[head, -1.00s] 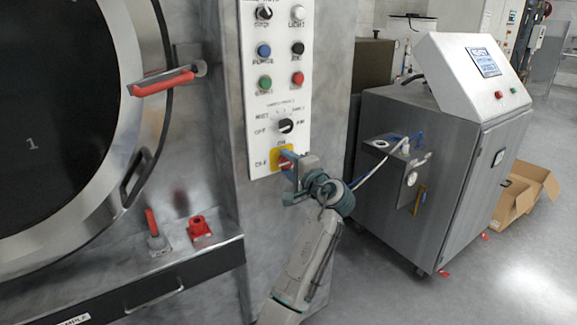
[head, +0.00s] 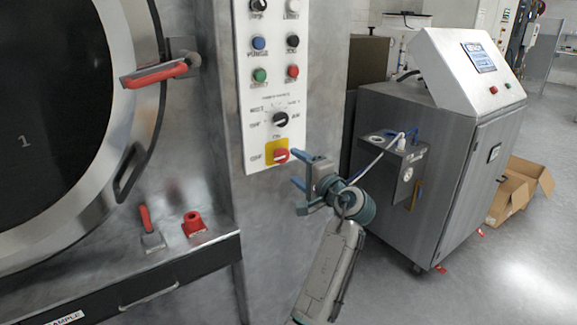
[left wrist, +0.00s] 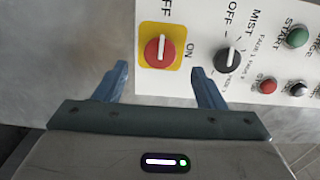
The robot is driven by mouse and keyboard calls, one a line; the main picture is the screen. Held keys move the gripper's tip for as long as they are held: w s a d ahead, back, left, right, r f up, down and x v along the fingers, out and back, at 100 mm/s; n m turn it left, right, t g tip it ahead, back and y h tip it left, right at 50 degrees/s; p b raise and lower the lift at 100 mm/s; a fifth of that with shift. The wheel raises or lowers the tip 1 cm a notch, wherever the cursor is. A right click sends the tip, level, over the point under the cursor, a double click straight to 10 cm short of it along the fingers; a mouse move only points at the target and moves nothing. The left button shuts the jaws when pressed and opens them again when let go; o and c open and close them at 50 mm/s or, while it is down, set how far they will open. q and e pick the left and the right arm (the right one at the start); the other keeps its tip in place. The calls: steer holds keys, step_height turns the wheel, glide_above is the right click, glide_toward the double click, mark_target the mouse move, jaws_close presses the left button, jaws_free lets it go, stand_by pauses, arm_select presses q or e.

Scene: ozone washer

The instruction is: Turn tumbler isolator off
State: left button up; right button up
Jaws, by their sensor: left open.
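The tumbler isolator is a red rotary knob (head: 279,156) on a yellow square, at the bottom of the white control panel. It also shows in the left wrist view (left wrist: 160,49). Its white bar lies in line with the OFF label, with ON at a right angle to it. My left gripper (head: 299,168) is just right of and below the knob in the head view, apart from it. Its blue fingers are open and empty (left wrist: 160,69), with the knob showing beyond the gap between them. My right gripper is not in view.
The panel carries a black selector knob (head: 280,119) and several buttons above the isolator. A red-handled door latch (head: 155,75) sticks out at left. A ledge with red fittings (head: 194,224) is below.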

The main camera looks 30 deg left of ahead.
arm_select(q)
steer(key=shift+b+v, duration=0.3)
steer(key=shift+v, duration=1.7)
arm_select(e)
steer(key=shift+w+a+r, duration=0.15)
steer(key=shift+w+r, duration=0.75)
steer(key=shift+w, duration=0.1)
